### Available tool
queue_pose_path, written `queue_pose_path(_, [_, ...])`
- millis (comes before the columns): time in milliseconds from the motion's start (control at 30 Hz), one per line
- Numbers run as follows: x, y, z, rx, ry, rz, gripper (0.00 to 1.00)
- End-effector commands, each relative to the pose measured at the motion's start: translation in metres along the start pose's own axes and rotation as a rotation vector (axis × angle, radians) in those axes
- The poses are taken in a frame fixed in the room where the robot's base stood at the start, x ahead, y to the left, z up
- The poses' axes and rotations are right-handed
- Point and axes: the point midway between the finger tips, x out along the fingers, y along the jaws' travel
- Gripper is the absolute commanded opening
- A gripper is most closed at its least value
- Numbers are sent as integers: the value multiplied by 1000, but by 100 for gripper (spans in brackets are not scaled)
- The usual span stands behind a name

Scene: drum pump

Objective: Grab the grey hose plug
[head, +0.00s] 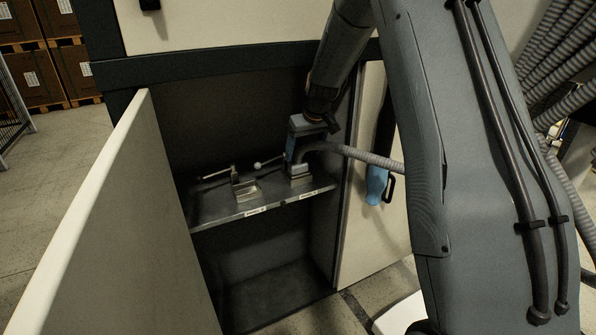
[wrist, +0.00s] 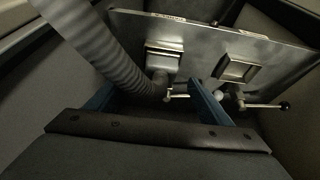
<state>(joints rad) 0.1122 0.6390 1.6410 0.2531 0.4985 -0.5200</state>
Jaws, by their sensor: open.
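The grey hose plug (wrist: 160,82) is at the end of a ribbed grey hose (wrist: 98,48) and sits at the left metal holder (wrist: 164,57) in the wrist view. In the head view the hose (head: 365,157) bends out of the right-hand holder (head: 300,172) on the shelf. My gripper (wrist: 153,90) is open, with one blue finger on each side of the plug's end. I cannot tell whether the fingers touch it. In the head view my gripper (head: 297,156) is above that holder and partly hides the plug.
The metal shelf (head: 262,209) also carries an empty-looking holder (head: 244,187) with a lever (head: 215,174). The open cabinet door (head: 90,230) stands at left. A blue object (head: 376,184) hangs on the right panel. The compartment below the shelf (head: 275,260) looks empty.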

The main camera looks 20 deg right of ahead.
Motion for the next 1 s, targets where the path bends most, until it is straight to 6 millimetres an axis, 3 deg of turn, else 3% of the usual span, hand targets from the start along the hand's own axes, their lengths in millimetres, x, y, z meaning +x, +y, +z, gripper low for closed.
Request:
queue_pose_path(633, [64,-3,-2,1,-3,-1,73])
queue_pose_path(1000, [72,-3,-3,1,-2,-1,73])
